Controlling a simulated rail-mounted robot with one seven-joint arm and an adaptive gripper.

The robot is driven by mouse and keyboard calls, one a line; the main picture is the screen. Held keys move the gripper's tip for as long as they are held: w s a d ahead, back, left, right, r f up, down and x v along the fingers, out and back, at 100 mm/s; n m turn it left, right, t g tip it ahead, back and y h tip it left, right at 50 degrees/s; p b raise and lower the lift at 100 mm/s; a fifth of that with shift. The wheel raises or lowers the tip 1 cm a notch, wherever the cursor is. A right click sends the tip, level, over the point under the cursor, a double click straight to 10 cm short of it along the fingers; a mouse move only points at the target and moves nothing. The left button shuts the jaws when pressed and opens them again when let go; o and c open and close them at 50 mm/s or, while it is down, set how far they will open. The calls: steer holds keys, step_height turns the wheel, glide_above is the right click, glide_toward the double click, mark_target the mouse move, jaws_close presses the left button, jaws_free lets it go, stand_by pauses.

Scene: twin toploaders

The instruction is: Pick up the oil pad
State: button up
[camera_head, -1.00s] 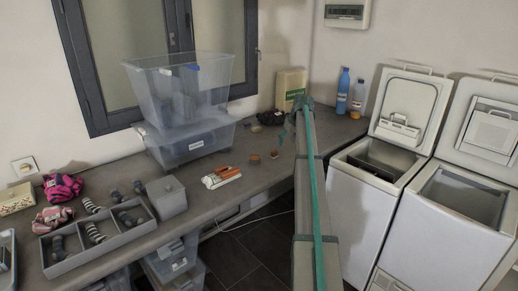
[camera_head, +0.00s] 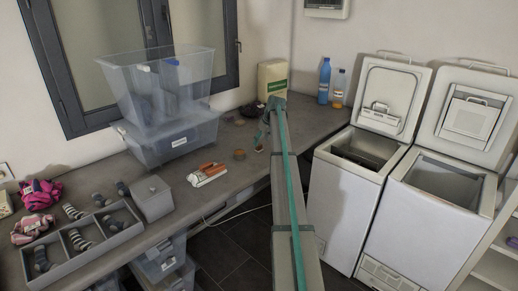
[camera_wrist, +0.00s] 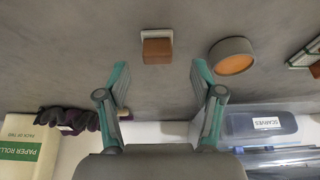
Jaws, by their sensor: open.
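A small brown block with a white piece on one side (camera_wrist: 157,50) lies on the counter in the wrist view. A round grey tin with an orange face (camera_wrist: 233,57) is just right of it. No label shows which of them is the oil pad. In the head view the block (camera_head: 259,148) is partly by my gripper, and the tin (camera_head: 239,154) is left of it. My gripper (camera_wrist: 160,75) is open and empty, its two teal-edged fingers spread apart. The block is between the finger lines, beyond the tips, not touched.
A paper rolls box (camera_head: 272,79) and a dark bundle (camera_wrist: 85,119) are near the gripper. Clear stacked bins (camera_head: 170,140) stand left. An orange-and-white item (camera_head: 207,174) lies on the counter. Two open toploaders (camera_head: 345,190) stand right.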

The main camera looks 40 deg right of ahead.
mark_target(259, 145)
steer(key=shift+p+x, duration=0.8)
steer(key=shift+x, duration=1.55)
steer(key=shift+d+r, duration=0.1)
steer(key=c, duration=1)
steer(key=shift+c, duration=0.2)
